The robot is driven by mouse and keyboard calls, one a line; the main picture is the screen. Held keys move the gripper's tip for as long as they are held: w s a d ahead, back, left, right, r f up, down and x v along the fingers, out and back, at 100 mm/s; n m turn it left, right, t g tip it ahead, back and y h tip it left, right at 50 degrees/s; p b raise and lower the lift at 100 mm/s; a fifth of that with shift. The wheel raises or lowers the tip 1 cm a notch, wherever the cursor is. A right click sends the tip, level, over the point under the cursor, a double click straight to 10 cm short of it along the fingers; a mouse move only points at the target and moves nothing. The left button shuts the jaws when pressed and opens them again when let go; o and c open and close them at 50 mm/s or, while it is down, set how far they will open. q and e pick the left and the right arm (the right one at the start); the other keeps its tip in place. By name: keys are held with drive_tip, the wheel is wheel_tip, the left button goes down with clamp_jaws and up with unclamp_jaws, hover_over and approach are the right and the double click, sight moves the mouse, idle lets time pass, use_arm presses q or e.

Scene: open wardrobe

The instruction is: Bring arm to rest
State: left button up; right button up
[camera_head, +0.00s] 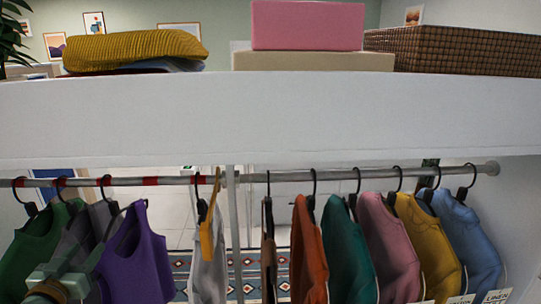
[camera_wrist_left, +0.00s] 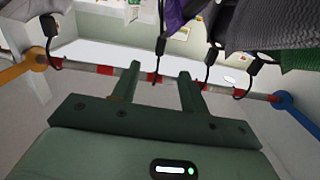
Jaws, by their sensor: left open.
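My left gripper (camera_head: 62,278) shows at the lower left of the head view, in front of the green, grey and purple tops. In the left wrist view its two fingers (camera_wrist_left: 158,90) are spread apart with nothing between them. The fingers reach close to the red-and-white banded rail (camera_wrist_left: 100,70); I cannot tell whether they touch it. A purple top (camera_head: 138,260) hangs just right of the gripper in the head view. My right gripper is in neither view.
The rail (camera_head: 320,176) holds several garments, including a yellow one (camera_head: 428,245) and a blue one (camera_head: 470,240). A white shelf (camera_head: 260,115) runs above it, carrying a pink box (camera_head: 308,25), a wicker basket (camera_head: 455,50) and folded mustard cloth (camera_head: 135,48).

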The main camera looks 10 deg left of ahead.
use_arm(q)
drive_tip(key=s+d+f+m+g, duration=0.4)
drive_tip(key=s+d+f+g, duration=0.1)
drive_tip(key=d+f, duration=0.5)
drive_tip(key=s+d+f+m+g, duration=0.3)
drive_tip(key=s+d+m+g, duration=0.2)
drive_tip(key=s+d, duration=0.6)
drive_tip(key=s+d+f+g+h+b, duration=0.15)
drive_tip(key=f+b, duration=0.25)
drive_tip(key=f, duration=1.2)
drive_tip(key=s+d+f+g+h+b, duration=0.1)
drive_tip(key=s+d+f+b, duration=0.15)
drive_tip(key=f, duration=1.35)
drive_tip(key=s+f+n+g+h+b, duration=0.1)
drive_tip(key=s+f+b, duration=0.6)
drive_tip(key=s+f, duration=1.4)
wheel_tip(320, 180, down, 4)
drive_tip(key=shift+a+r+n+g+h+b, duration=0.1)
drive_tip(key=shift+a+n+g+h+b, duration=0.3)
drive_tip(key=shift+n+g, duration=0.7)
